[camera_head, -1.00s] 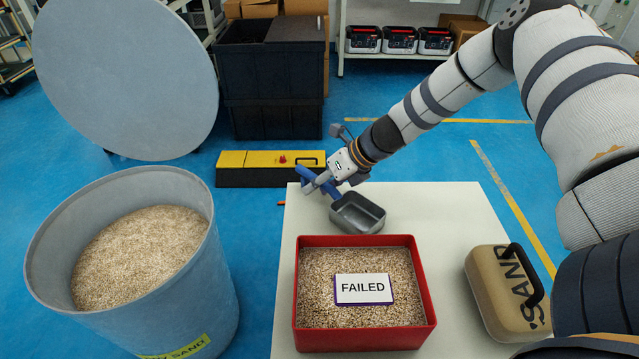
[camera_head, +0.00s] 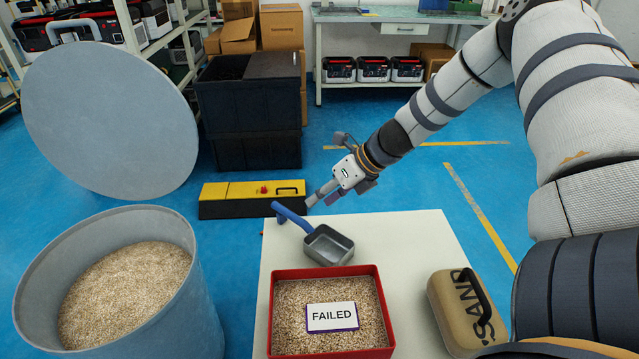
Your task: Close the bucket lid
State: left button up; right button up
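The grey bucket (camera_head: 165,315) stands at the lower left, open and filled with pale grains. Its round grey lid (camera_head: 110,120) is raised steeply behind the bucket, with a handle at its top edge. The lid is clear of the bucket's mouth; whether a hinge joins them I cannot tell. My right gripper (camera_head: 322,197) is open and empty beyond the far edge of the table, well right of the lid and bucket. My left gripper is not in view.
A yellow-black block (camera_head: 250,198) and black crate (camera_head: 248,120) stand behind.

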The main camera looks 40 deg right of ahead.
aim_at(105, 117)
jog(key=j, duration=1.5)
jog(key=k, duration=0.05)
